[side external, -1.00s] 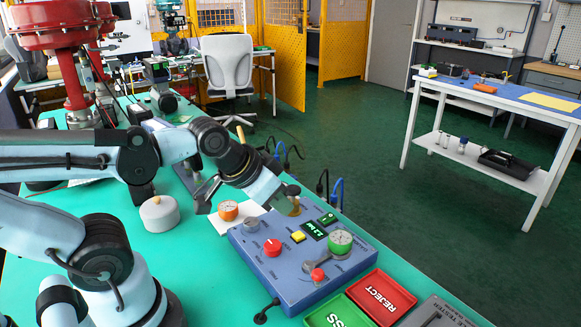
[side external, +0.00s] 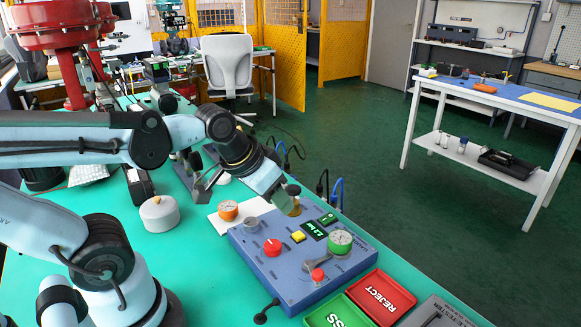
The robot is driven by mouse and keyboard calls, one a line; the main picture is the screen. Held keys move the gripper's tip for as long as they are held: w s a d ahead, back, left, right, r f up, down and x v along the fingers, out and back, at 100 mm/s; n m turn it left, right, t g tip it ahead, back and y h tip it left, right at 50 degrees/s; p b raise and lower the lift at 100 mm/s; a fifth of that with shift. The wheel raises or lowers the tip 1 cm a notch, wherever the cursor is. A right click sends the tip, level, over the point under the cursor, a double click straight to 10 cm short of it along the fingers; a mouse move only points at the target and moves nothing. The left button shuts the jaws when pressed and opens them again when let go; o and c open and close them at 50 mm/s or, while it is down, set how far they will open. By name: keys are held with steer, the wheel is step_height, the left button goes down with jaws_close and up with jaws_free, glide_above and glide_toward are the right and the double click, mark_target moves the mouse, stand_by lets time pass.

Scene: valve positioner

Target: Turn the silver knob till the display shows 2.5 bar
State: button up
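The blue control box (side external: 283,283) lies on the green bench. A grey, silver-looking knob (side external: 252,224) stands near its left corner, apart from my gripper. The small dark display (side external: 313,230) shows green characters that look like a bar reading, but the digits are too small to read surely. My gripper (side external: 287,199) points down at the box's far edge, by a brass-coloured round part (side external: 295,208). My wrist hides part of that edge. I cannot tell whether the fingers are open or touching anything.
The box also bears a red knob (side external: 272,247), a yellow button (side external: 298,237), a green-faced gauge (side external: 340,241) and a red button (side external: 318,274). An orange gauge (side external: 228,210) lies behind. Red REJECT (side external: 381,297) and green (side external: 340,314) trays stand in front.

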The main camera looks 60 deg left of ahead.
mark_target(251, 221)
steer(key=o, duration=0.5)
steer(key=a+n+g, duration=0.1)
steer(key=a, duration=0.1)
steer(key=a+r+n+g, duration=0.1)
steer(key=a+n+g, duration=0.1)
steer(key=a, duration=0.1)
steer(key=a+r+n+g, duration=0.1)
steer(key=a+n+g, duration=0.1)
steer(key=shift+s+a+r, duration=0.15)
steer(key=shift+s+a, duration=0.2)
steer(key=shift+c, duration=0.2)
steer(key=shift+n+g, duration=0.4)
steer(key=shift+g, duration=0.1)
steer(key=shift+s+a+f, duration=0.1)
steer(key=shift+a+f, duration=0.1)
steer(key=shift+f, duration=2.8)
steer(key=shift+s+a+f, duration=0.1)
steer(key=shift+a+f, duration=0.05)
steer(key=shift+f, duration=2.8)
steer(key=shift+c, duration=0.4)
steer(key=c, duration=1)
